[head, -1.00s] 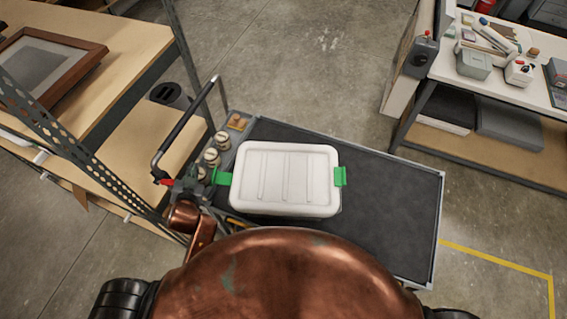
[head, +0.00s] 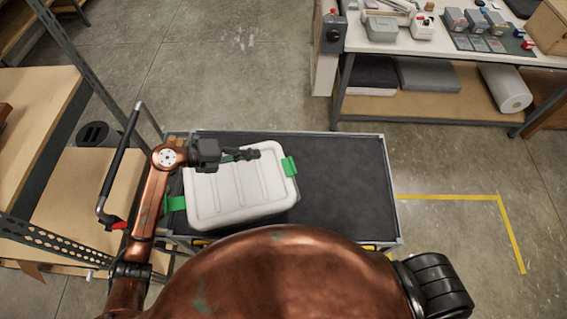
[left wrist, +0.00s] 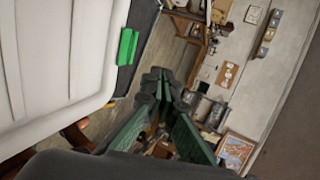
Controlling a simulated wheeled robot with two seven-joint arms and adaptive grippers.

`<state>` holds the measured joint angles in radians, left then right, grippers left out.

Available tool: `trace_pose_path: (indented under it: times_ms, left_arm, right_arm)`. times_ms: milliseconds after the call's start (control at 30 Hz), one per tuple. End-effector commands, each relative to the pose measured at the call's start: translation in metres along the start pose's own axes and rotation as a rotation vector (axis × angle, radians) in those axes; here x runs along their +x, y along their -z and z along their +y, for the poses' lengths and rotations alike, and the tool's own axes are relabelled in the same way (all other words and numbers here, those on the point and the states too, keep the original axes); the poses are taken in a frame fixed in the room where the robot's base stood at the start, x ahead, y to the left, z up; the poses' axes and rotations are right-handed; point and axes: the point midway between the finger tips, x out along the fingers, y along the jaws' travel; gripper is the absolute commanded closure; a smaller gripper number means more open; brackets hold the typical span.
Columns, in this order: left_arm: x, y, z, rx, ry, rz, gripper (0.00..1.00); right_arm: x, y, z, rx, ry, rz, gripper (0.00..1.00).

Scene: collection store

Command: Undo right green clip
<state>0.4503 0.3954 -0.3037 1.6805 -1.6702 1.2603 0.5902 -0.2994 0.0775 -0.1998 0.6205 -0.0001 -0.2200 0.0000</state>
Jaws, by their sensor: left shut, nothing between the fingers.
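A white lidded box (head: 235,195) sits turned slightly on the dark cart top (head: 340,185). Its right green clip (head: 289,166) lies against the right end of the lid. The left green clip (head: 175,203) sticks out from the left end. My left gripper (head: 254,153) is shut and empty above the lid's far edge, pointing right, a short way left of the right clip. In the left wrist view, the right clip (left wrist: 127,46) shows beside the white lid, apart from the shut fingers (left wrist: 158,85). My right gripper is not in view.
The cart top right of the box is clear. A cart handle (head: 120,160) and shelving (head: 50,100) stand at the left. A white workbench (head: 440,45) with several small items is at the back right. Yellow tape (head: 450,197) marks the floor.

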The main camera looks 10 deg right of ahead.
Motion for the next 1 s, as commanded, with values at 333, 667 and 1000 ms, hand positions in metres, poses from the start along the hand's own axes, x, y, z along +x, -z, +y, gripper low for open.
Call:
trace_pose_path:
  times_ms: [333,667,1000]
  left_arm:
    - [-0.001,0.003,0.031,0.009,-0.161,0.056,1.0]
    - [0.009,0.004,0.03,0.007,-0.155,0.057,1.0]
    - [0.072,0.008,0.038,0.005,-0.153,0.058,1.0]
  right_arm:
    - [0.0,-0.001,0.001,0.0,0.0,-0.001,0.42]
    - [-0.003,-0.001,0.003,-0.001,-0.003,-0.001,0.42]
    - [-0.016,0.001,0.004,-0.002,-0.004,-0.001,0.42]
